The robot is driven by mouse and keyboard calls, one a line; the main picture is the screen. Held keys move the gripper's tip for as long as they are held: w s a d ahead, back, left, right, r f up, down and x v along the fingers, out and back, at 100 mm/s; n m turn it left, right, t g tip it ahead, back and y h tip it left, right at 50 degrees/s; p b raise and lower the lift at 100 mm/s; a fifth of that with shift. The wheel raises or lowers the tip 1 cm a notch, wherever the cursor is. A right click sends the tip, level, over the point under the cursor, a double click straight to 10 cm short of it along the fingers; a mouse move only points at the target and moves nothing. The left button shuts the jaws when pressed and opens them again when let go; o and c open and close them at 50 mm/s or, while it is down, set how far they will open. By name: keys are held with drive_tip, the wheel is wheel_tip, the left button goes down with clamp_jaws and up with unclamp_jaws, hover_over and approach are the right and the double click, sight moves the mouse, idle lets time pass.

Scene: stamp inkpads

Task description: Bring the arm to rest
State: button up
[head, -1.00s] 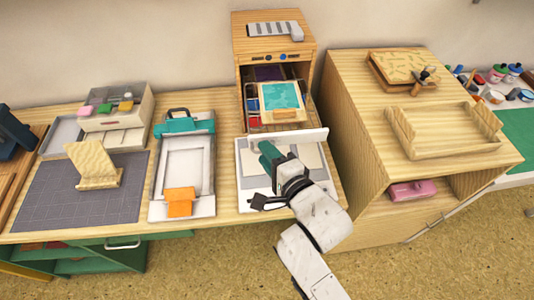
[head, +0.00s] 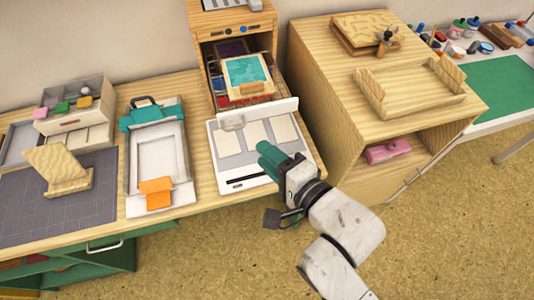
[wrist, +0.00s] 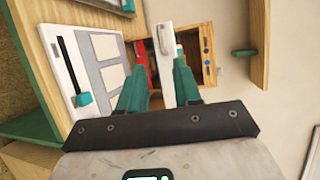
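My gripper (head: 268,152) has green fingers and shows in the head view near the right front corner of a white panel (head: 232,182) with cream pads. In the wrist view my gripper's two green fingers (wrist: 159,72) are apart, with nothing held between them. The white panel (wrist: 65,50) lies beyond the fingers to the left in that view. My white arm reaches in from the lower right of the head view, over the floor.
A wooden shelf unit (head: 325,100) stands close on the right. A white frame (head: 158,160) with an orange tab lies left. Floor (head: 460,230) at the lower right is clear.

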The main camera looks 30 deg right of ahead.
idle(0.3)
drive_tip(key=s+d+f+n+g+h, duration=0.1)
drive_tip(key=s+d+f+n+g, duration=0.25)
drive_tip(key=f+n, duration=0.2)
drive_tip(key=s+d+f+n+g+h, duration=0.1)
drive_tip(key=s+d+f+n+g, duration=0.25)
drive_tip(key=f, duration=0.35)
drive_tip(key=s+d+f+n+g, duration=0.2)
drive_tip(key=s+f+n+g, duration=0.3)
drive_tip(key=s+n+g, duration=0.2)
drive_tip(key=s+n, duration=0.1)
drive_tip(key=s, duration=0.1)
drive_tip(key=shift+s+d+f+n+g, duration=0.15)
drive_tip(key=shift+s+d+n+g, duration=0.15)
drive_tip(key=shift+s+n, duration=0.1)
